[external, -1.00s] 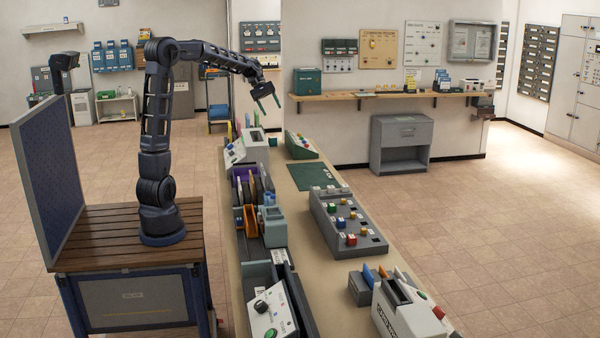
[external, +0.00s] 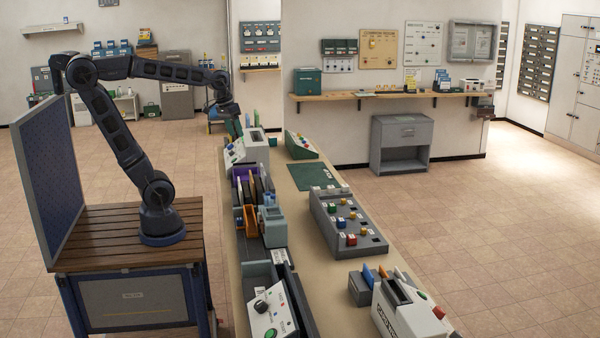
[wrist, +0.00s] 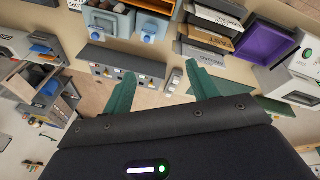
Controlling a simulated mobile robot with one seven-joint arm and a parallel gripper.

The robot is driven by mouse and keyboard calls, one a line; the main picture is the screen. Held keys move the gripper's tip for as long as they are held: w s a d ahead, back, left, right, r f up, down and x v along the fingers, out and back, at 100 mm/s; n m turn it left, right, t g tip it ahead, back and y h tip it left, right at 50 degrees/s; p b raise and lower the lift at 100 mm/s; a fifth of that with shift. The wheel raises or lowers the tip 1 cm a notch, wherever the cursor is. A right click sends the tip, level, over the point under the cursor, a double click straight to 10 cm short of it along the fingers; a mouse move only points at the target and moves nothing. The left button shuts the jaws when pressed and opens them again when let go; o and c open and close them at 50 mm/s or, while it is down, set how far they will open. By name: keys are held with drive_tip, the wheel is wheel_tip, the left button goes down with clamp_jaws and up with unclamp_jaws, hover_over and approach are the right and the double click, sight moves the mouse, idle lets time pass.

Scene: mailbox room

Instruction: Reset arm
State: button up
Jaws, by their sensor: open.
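My gripper (external: 238,128) points down over the far left part of the long bench in the external view, close to the white-and-grey device there. I cannot tell whether its tips touch anything. In the wrist view its two green fingers (wrist: 160,92) stand wide apart with nothing between them.
The long bench (external: 300,240) carries a purple bin (external: 241,190), a grey button panel (external: 347,222), a green mat (external: 316,177) and a white slotted box (external: 400,318). A wall shelf (external: 390,96) and a grey cabinet (external: 400,145) stand behind. The tiled floor at right is clear.

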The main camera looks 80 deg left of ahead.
drive_tip(key=s+d+f+m+t, duration=0.1)
drive_tip(key=s+d+f+m, duration=0.2)
drive_tip(key=s, duration=0.6)
drive_tip(key=shift+s+f+m+y, duration=0.25)
drive_tip(key=shift+f+m, duration=0.45)
drive_tip(key=shift+m, duration=0.5)
drive_tip(key=shift+d, duration=0.1)
